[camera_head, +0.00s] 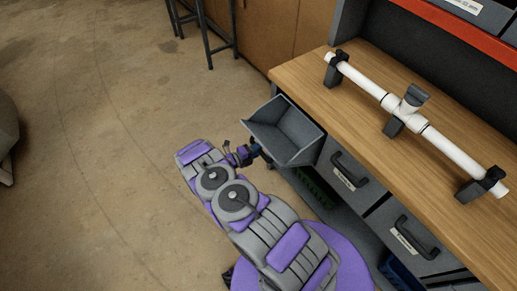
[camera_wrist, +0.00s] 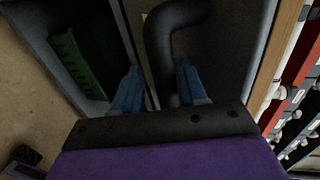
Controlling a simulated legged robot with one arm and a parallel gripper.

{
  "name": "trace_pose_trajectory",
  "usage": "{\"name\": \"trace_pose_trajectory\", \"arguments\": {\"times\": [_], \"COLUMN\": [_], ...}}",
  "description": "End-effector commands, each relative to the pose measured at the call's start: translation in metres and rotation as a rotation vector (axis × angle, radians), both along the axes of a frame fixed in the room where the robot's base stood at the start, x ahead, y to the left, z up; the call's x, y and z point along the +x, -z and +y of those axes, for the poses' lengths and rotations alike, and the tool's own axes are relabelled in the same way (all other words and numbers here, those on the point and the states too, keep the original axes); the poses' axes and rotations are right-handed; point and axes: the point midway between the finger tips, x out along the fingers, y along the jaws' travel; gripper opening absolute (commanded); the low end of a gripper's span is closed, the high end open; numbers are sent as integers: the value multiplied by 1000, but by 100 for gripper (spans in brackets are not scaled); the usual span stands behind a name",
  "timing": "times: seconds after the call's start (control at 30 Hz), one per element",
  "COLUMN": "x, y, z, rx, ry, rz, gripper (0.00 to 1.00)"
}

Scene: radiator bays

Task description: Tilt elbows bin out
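A grey bin (camera_head: 288,128) at the bench's left end is tilted out, its open top showing an empty-looking inside. Its label is not readable, so I cannot confirm the name. My gripper (camera_head: 257,150) is at the bin's outer front face. In the wrist view, my gripper's two blue fingers (camera_wrist: 158,85) stand apart on either side of a black curved handle (camera_wrist: 162,60). A gap shows between the left finger and the handle; the right finger is close to or touching it.
Shut grey bins with black handles (camera_head: 350,171) (camera_head: 418,238) sit to the right under the wooden benchtop (camera_head: 350,105). A white pipe (camera_head: 370,85) rests in black clamps on top. A green object (camera_wrist: 78,58) lies in a lower opening. The floor (camera_head: 90,130) at left is clear.

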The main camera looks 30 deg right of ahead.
Motion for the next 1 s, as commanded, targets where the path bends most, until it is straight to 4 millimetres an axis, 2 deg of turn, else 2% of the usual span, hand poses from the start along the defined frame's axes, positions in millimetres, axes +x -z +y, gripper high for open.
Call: {"name": "trace_pose_trajectory", "arguments": {"times": [0.1,0.33,0.47,0.57,1.0], "x": [0,0,0,-1,-8], "y": [0,-2,-4,-8,-27], "z": [1,0,7,20,116], "rx": [1,-2,-3,-3,-2], "ry": [-2,-1,-3,-3,-4], "rz": [0,-2,-3,-3,-4], "gripper": [47,47,47,47,47]}}
